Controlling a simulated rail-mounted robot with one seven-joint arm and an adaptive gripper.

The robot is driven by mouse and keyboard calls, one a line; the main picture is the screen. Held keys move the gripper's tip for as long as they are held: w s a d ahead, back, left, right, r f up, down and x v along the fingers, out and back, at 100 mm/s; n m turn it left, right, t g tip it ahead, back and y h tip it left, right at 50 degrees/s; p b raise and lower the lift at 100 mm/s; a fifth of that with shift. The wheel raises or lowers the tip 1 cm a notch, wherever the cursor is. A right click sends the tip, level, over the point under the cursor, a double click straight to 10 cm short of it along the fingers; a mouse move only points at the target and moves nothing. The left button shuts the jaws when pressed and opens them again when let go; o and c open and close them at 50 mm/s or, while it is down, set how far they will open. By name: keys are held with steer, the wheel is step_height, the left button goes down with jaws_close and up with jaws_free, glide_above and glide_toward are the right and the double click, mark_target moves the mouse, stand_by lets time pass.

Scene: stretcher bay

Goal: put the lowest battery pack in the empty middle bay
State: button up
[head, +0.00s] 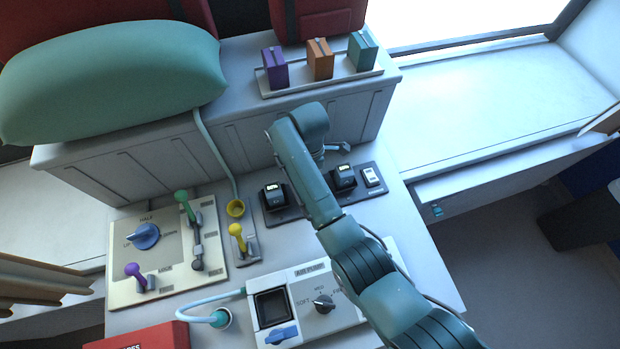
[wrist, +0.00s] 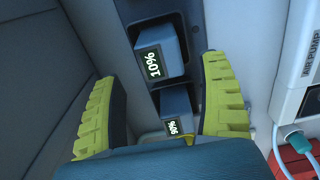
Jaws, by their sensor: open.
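A dark battery pack reading 10% (wrist: 162,52) stands in the charger (wrist: 123,12) in the wrist view, between and beyond my open finger pads. A second pack (wrist: 175,101), with a reading that looks like 90% or 96%, sits lower in that view. My gripper (wrist: 160,70) is open and empty, with no visible contact with either pack. In the head view one pack (head: 273,196) stands at the charger's left and one (head: 344,177) at its right. My arm covers the stretch between them, so the middle bay is hidden there. My fingers are mostly hidden there too.
A panel with coloured levers (head: 166,262) lies left of the charger. The air pump (head: 320,305) with its knob and hose is in front. A low cabinet wall (head: 130,165) rises behind, bearing a green cushion (head: 115,80) and a rack of coloured boxes (head: 320,78).

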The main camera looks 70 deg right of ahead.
step_height(320, 180, up, 7)
steer(key=shift+r, duration=0.2)
steer(key=w+a+r+m+t+h, duration=0.1)
steer(key=w+a+r+t+h, duration=0.1)
steer(key=w+a+r+t, duration=0.35)
steer(key=w+a+r+m+t+h, duration=0.1)
steer(key=w+a+r+t+h, duration=0.1)
steer(key=w+r, duration=0.6)
steer(key=w+a+r+m+t, duration=0.3)
steer(key=w+a+r+t, duration=0.35)
steer(key=a+r, duration=0.5)
steer(key=s+a+r+m+t+y, duration=0.1)
steer(key=s+a+r+t, duration=0.3)
steer(key=r, duration=0.4)
steer(key=s+a+r+m+t+y, duration=0.1)
steer(key=s+a+r+t, duration=0.3)
steer(key=a+r, duration=0.4)
steer(key=shift+s+r+y, duration=0.65)
steer(key=shift+s+y, duration=0.15)
steer(key=shift+s, duration=0.05)
